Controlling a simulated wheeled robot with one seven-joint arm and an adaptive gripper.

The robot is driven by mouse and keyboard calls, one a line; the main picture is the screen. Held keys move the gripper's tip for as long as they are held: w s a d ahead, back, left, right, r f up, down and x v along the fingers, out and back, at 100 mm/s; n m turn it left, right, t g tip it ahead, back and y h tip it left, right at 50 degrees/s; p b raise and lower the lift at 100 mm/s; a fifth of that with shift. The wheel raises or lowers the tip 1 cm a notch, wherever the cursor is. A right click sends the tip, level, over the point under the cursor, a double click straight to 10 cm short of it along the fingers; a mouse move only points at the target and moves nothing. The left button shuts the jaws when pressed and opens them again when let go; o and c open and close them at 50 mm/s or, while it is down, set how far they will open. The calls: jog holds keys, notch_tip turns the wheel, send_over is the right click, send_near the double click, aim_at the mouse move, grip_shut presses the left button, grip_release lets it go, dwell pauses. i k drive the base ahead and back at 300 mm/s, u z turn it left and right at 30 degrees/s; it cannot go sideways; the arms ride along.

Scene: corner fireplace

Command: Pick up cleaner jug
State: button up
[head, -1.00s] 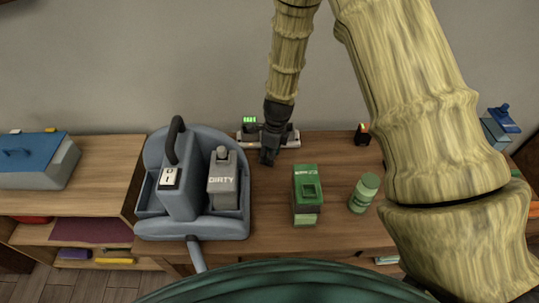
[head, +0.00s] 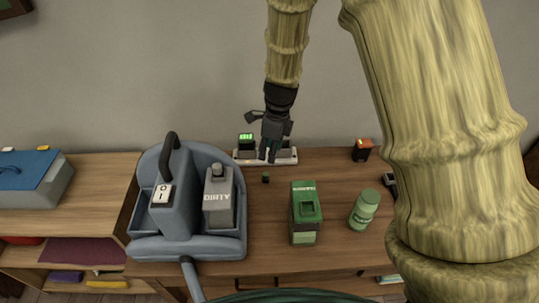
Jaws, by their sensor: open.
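My gripper (head: 268,158) is open and empty, pointing down near the wall. It is in front of a white charging strip (head: 285,155), behind and left of the green container and apart from it. The gripper partly hides the strip.
A blue-grey cleaning machine (head: 150,247) with a grey tank (head: 218,198) stands left of the green container. A small dark cube (head: 266,178) lies below my gripper. A black-and-orange item (head: 362,150) is at the back right. Bare table lies between the machine and container.

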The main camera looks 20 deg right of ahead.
aim_at(366, 204)
jog(key=z, duration=1.55)
jog(key=k, duration=0.1)
jog(key=u, duration=0.1)
